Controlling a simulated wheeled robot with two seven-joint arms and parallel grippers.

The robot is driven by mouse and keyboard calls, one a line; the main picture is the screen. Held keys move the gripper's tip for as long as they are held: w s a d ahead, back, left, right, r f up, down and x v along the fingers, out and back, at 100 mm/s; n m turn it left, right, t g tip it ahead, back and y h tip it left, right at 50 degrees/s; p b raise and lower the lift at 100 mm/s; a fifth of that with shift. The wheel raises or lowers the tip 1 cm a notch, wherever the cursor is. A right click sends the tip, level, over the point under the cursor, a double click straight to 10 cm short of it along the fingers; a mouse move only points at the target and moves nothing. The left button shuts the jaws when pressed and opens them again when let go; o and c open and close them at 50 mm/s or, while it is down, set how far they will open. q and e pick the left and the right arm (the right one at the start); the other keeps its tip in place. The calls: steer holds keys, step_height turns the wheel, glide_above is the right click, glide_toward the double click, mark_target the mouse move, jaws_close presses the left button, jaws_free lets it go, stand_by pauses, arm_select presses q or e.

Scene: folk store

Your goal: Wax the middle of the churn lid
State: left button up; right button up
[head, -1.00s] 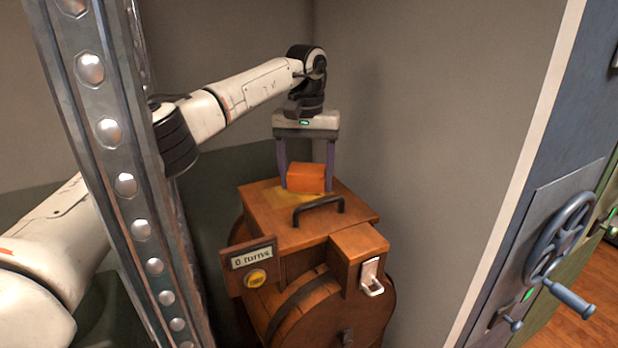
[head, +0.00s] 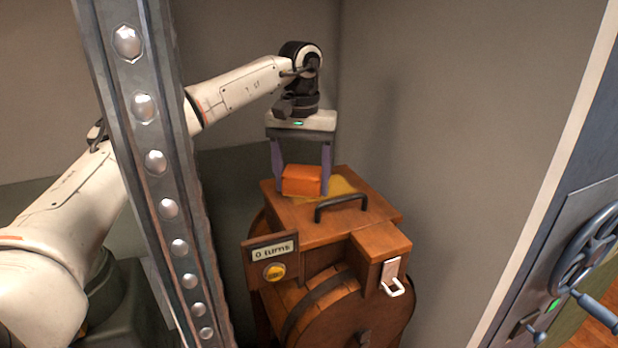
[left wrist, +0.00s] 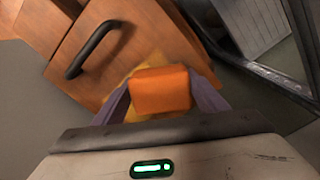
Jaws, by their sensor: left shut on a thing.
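The wooden churn (head: 335,300) stands in the corner, with a flat square lid (head: 295,208) on top. A dark handle (head: 341,203) sits on the lid toward its front edge. A yellowish patch (head: 340,188) shows on the lid behind the handle. My left gripper (head: 302,182) is shut on an orange block (head: 301,180), over the back left part of the lid. The block also shows between the fingers in the left wrist view (left wrist: 160,90), with the yellow patch around it. I cannot tell whether the block touches the lid. My right gripper is out of view.
A sign (head: 273,251) reading "0 turns" with a yellow button is on the churn's left front. A metal latch (head: 391,277) is at its front right. A riveted metal post (head: 160,170) stands in front of my left arm. A handwheel (head: 590,245) is at the right.

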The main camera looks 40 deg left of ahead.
arm_select(q)
steer(key=s+a, duration=0.1)
steer(key=s, duration=0.1)
steer(key=s+a, duration=0.1)
steer(key=s, duration=0.1)
steer(key=s+a, duration=0.1)
steer(key=s, duration=0.1)
steer(key=shift+s+a+r, duration=0.1)
steer(key=shift+s+a, duration=0.1)
steer(key=shift+s, duration=0.05)
stand_by(0.4)
steer(key=shift+p, duration=0.3)
step_height(320, 180, up, 6)
steer(key=p, duration=0.1)
stand_by(0.3)
steer(key=shift+r, duration=1.5)
